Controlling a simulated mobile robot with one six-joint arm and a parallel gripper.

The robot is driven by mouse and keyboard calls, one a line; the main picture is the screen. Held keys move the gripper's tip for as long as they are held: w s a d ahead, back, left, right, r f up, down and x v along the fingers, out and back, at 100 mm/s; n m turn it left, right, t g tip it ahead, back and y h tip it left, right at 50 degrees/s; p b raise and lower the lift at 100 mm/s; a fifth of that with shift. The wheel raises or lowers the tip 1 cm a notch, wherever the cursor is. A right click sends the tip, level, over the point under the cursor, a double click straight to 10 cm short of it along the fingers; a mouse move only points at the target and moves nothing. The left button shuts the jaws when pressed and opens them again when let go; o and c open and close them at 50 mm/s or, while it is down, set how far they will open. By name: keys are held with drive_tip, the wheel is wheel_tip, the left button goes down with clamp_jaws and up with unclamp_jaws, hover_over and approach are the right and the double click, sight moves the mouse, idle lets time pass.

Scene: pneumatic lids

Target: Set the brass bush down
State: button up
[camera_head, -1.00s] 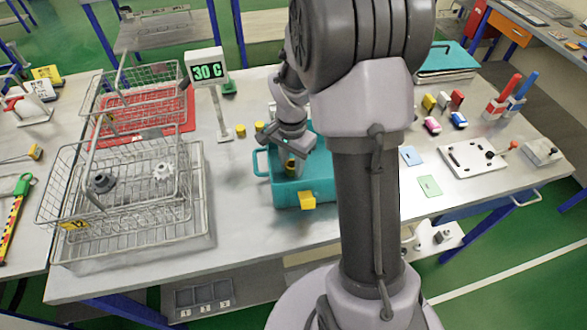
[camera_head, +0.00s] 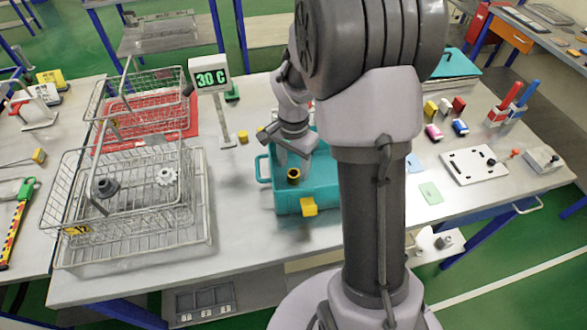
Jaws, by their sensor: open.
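A brass bush (camera_head: 293,175), a small yellow ring with a dark bore, is inside the teal tub (camera_head: 320,202), near its left end. My gripper (camera_head: 300,162) is open and reaches down into the tub, just above and beside the bush. The fingertips are small and partly lost against the teal, so I cannot tell whether one still touches the bush. Another small brass-coloured piece (camera_head: 242,137) stands on the bench left of the tub.
Wire baskets (camera_head: 205,235) with a dark gear and a pale gear stand at left. A post with a "30 C" display (camera_head: 210,78) rises left of my arm. The yellow block (camera_head: 308,207) is on the tub's front.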

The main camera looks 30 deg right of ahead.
sight(293, 174)
drive_tip(key=s+a+r+n+t+p, duration=0.1)
drive_tip(key=s+a+r, duration=0.15)
drive_tip(key=r, duration=0.55)
drive_tip(key=s+a+r+n+t+p, duration=0.15)
drive_tip(key=a+r, duration=0.25)
drive_tip(key=r, duration=0.5)
drive_tip(key=s+a+r+n+t+y, duration=0.1)
drive_tip(key=s+a+r+n, duration=0.1)
drive_tip(key=s, duration=0.4)
drive_tip(key=s+a+r+n+t+y, duration=0.1)
drive_tip(key=s+a+r+n+t, duration=0.1)
drive_tip(key=s+a, duration=0.5)
drive_tip(key=shift+s+a+r+n, duration=0.25)
drive_tip(key=shift+r+n, duration=0.5)
drive_tip(key=shift+n, duration=0.4)
